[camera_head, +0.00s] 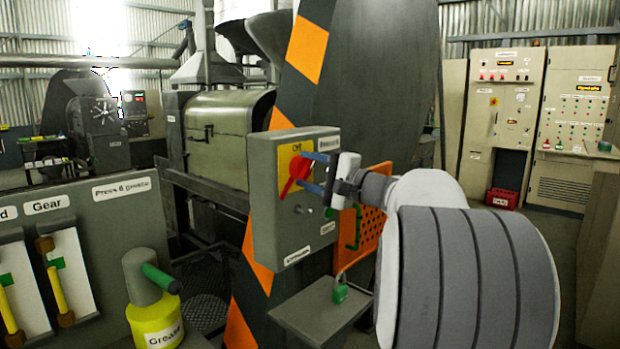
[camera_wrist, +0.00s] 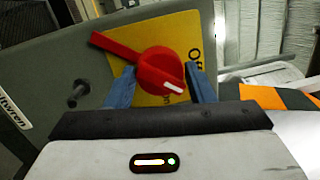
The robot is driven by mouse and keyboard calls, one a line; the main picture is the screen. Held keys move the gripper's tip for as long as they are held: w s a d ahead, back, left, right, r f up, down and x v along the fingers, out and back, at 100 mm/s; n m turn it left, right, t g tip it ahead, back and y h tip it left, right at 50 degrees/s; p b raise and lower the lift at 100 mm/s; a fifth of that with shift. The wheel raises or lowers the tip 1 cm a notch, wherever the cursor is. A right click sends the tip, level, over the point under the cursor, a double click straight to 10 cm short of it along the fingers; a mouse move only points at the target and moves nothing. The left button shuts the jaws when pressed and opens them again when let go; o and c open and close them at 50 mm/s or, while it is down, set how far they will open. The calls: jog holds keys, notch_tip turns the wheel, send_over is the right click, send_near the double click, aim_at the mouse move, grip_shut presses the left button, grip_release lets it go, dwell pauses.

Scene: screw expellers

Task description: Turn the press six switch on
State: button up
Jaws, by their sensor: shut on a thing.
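The red rotary switch (camera_head: 295,172) sits on a yellow plate on the front of a grey control box (camera_head: 268,225). Its handle slants down to the left in the head view; an "Off" label is above it. My gripper (camera_head: 305,171) reaches in from the right, its blue fingers at the switch. In the wrist view the red switch (camera_wrist: 160,72) is between the two fingers of my gripper (camera_wrist: 162,84), which is shut on it. Its long handle points up left and its white mark down right. Part of the plate lettering is hidden.
A black bolt-like knob (camera_wrist: 77,93) sticks out of the box beside the switch. A green padlock (camera_head: 340,291) is on the small grey shelf (camera_head: 320,310) below. An orange perforated panel (camera_head: 369,240) is behind my wrist. A yellow grease container (camera_head: 158,325) stands at left.

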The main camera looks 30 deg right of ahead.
jog(key=m, duration=0.5)
jog(key=shift+a+f+t+h, duration=0.1)
jog(key=shift+f+t+h, duration=0.2)
jog(key=shift+t, duration=0.1)
jog(key=shift+r+m+t+h, duration=0.1)
jog(key=shift+m+t+h, duration=0.3)
jog(key=shift+m, duration=2.7)
jog(key=o, duration=0.9)
jog(key=shift+o, duration=0.2)
jog(key=shift+r, duration=0.1)
jog(key=v, duration=0.7)
jog(key=shift+s+b, duration=0.35)
jog(key=shift+s, duration=0.05)
